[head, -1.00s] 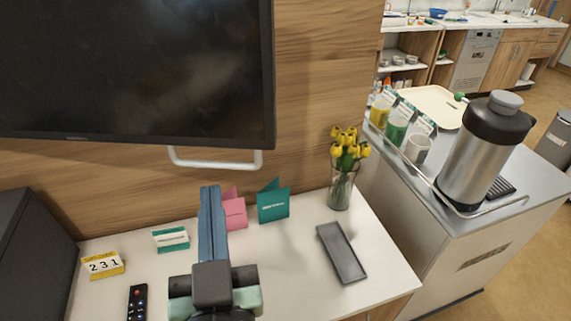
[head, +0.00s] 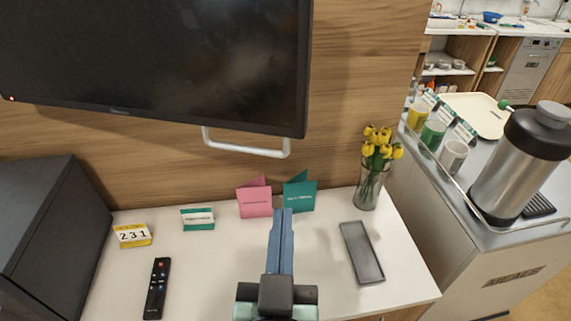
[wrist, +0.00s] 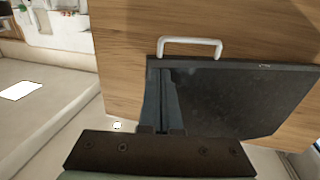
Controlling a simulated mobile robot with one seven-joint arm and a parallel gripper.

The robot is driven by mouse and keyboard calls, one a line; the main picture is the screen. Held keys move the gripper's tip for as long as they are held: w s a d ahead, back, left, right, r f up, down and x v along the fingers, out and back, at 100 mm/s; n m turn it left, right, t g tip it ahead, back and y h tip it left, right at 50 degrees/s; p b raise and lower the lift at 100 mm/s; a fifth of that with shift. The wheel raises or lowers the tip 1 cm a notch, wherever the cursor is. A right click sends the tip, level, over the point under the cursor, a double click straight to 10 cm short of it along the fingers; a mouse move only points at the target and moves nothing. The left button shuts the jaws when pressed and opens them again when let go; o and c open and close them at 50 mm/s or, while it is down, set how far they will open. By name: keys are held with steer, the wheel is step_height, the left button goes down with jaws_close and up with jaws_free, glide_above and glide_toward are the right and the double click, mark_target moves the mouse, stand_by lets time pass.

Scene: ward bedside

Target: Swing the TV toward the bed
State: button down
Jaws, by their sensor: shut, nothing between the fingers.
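The black TV (head: 160,60) hangs on the wood-panelled wall at the upper left of the head view. A white bar handle (head: 246,151) shows below its lower edge, towards its right side. My gripper (head: 281,212) has its blue fingers together and empty. In the head view its tips appear below and right of the handle, apart from it. In the wrist view the TV (wrist: 235,95) and handle (wrist: 190,41) appear upside down. The fingers (wrist: 163,100) overlap the TV's left part there; I cannot tell the gap. No bed is clearly identifiable.
Below the TV, a white cabinet top (head: 205,275) holds a remote (head: 156,288), a calendar (head: 132,235), cards (head: 254,198), a vase of yellow tulips (head: 370,180) and a grey tray (head: 362,252). A trolley with a steel jug (head: 515,165) stands at the right.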

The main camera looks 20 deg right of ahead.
mark_target(285, 148)
steer(key=p+x, duration=0.2)
steer(key=x, duration=0.9)
steer(key=shift+w+d+r, duration=0.15)
steer(key=shift+w, duration=0.2)
steer(key=shift+w+d+p, duration=0.25)
steer(key=shift+w+p, duration=0.1)
steer(key=shift+w, duration=0.1)
steer(key=shift+w, duration=0.15)
